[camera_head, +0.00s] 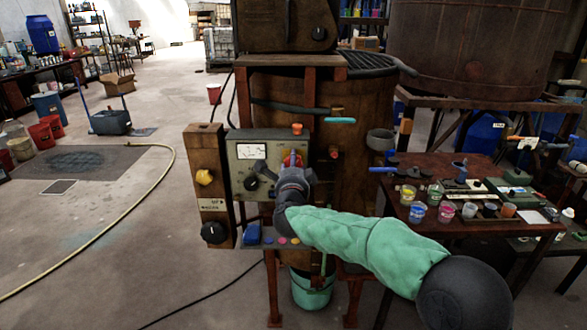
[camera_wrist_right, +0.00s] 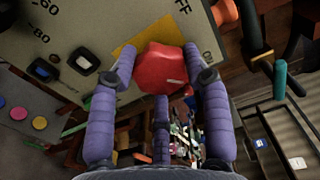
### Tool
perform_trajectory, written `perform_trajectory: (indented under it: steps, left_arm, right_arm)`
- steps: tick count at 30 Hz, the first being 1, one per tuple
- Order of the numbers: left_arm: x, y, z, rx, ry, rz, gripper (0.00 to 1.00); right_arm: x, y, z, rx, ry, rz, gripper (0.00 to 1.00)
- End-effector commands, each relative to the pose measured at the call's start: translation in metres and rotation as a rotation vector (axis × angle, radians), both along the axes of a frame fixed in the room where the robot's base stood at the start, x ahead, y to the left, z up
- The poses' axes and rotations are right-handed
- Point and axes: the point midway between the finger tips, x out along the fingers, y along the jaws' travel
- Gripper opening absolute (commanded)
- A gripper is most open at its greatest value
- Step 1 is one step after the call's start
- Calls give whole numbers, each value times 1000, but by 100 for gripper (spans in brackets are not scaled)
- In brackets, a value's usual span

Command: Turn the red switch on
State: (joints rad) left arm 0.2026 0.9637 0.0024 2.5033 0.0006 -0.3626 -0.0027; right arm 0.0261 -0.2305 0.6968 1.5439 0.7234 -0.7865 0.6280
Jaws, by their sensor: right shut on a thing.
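The red switch (camera_wrist_right: 162,68) is a chunky knob on a yellow plate (camera_wrist_right: 127,48) on the pale control panel (camera_head: 245,180). In the right wrist view, my right gripper (camera_wrist_right: 160,52) has its purple fingers on both sides of the red switch and is shut on it. An "OFF" marking, partly cut off, is printed near it. In the head view my right gripper (camera_head: 292,164) is at the panel's right part and hides most of the red switch. My left gripper is in neither view.
A wooden post with a yellow knob (camera_head: 204,177) and a black knob (camera_head: 214,232) stands left of the panel. A rusty vat (camera_head: 345,135) is behind. A table (camera_head: 400,205) with paint cups is at the right. A hose (camera_head: 125,217) lies on open floor at the left.

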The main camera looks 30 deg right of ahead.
Motion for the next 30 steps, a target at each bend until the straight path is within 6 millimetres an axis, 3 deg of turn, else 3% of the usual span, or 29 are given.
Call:
perform_trajectory:
  steps: [9,10,12,23,30]
  left_arm:
    - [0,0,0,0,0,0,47]
    - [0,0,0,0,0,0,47]
    - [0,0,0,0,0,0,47]
    - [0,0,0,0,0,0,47]
    - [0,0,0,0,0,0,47]
  right_arm:
    - [1,2,-3,4,3,4,16]
    - [1,2,-3,4,3,4,51]
    - [1,2,-2,4,3,4,71]
    - [-1,1,0,2,0,1,72]
    - [-20,13,0,2,0,2,72]
